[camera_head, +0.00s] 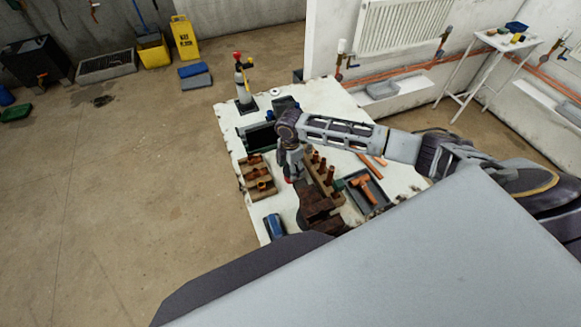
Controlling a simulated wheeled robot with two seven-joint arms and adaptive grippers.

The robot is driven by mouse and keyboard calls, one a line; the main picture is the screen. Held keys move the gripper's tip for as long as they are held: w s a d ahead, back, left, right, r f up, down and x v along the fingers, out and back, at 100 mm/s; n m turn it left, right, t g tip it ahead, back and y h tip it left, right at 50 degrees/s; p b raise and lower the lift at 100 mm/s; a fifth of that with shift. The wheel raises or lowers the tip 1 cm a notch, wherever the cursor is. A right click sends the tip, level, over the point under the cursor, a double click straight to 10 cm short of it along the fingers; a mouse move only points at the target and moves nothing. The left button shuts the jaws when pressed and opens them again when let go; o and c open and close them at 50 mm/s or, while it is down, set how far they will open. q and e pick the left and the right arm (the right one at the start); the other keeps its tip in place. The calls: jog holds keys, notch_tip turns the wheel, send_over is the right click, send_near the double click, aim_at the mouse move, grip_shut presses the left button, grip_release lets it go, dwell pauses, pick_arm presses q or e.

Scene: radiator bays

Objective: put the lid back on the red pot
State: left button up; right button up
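My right arm reaches in from the right over the white worktable (318,92). Its gripper (291,176) points down at the middle of the table, between the wooden blocks and the row of copper fittings. Its fingers are small and dark, so I cannot tell whether they are open or shut or hold anything. A small spot of red shows beside the fingertips, too little to identify as the red pot. I cannot make out a lid for certain; a small white disc (275,92) lies near the table's far edge. My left gripper is not in view.
The table holds a torch bottle (242,82), wooden blocks with copper fittings (257,174), a grey tray (367,190), a blue tool (274,226) and a dark brown block (318,208). A radiator (400,25) hangs behind.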

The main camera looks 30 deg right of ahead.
jog(key=o, duration=0.8)
jog(key=shift+o, duration=0.4)
jog(key=o, duration=0.3)
jog(key=shift+s, duration=0.1)
jog(key=shift+r, duration=0.2)
jog(key=shift+r+p, duration=0.45)
jog(key=shift+r, duration=2.9)
